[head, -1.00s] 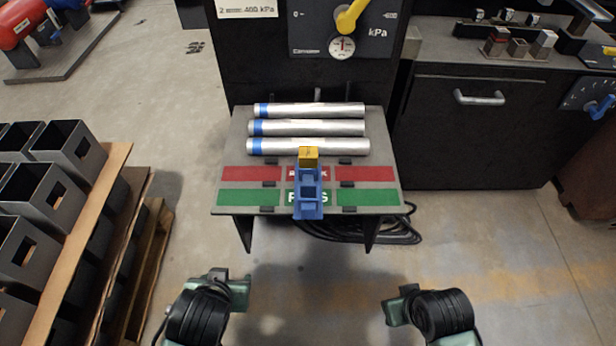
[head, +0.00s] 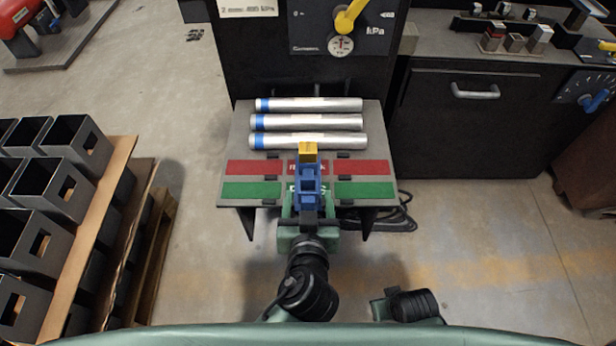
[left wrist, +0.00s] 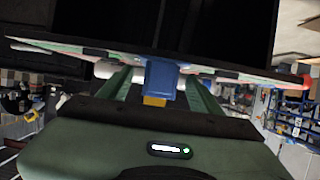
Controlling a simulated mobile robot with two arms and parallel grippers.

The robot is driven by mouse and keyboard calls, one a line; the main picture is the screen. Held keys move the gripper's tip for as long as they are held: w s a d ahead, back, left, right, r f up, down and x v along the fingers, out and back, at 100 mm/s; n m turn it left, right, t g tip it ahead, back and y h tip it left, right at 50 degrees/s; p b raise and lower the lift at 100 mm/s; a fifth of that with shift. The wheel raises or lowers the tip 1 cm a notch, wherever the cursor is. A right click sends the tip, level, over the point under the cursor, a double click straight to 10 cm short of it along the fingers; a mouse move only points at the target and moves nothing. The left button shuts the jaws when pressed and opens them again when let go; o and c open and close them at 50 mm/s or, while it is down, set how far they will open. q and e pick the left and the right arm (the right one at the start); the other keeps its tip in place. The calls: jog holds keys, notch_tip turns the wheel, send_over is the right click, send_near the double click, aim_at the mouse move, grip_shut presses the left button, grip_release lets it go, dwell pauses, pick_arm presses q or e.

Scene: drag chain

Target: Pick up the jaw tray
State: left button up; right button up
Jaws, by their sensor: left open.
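The jaw tray (head: 309,189) is a small blue holder with a yellow block (head: 308,152) at its far end. It lies at the front middle of the grey shelf, over the red and green strips. My left gripper (head: 308,208) is open at the shelf's front edge, its green fingers on either side of the tray's near end. In the left wrist view the blue tray (left wrist: 161,76) shows between the two fingers, with a gap visible on each side. My right gripper (head: 381,309) is low at the right, partly hidden; its jaws are unclear.
Three silver tubes (head: 308,122) with blue bands lie behind the tray on the shelf (head: 240,130). A black panel with a gauge (head: 340,45) rises behind. Black cable coils lie under the shelf. Open boxes (head: 40,205) stand on a pallet at left; a dark cabinet (head: 470,130) is at right.

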pick_arm(q)
jog(key=shift+x, duration=1)
jog(key=c, duration=1.2)
pick_arm(e)
jog(key=shift+r, duration=0.25)
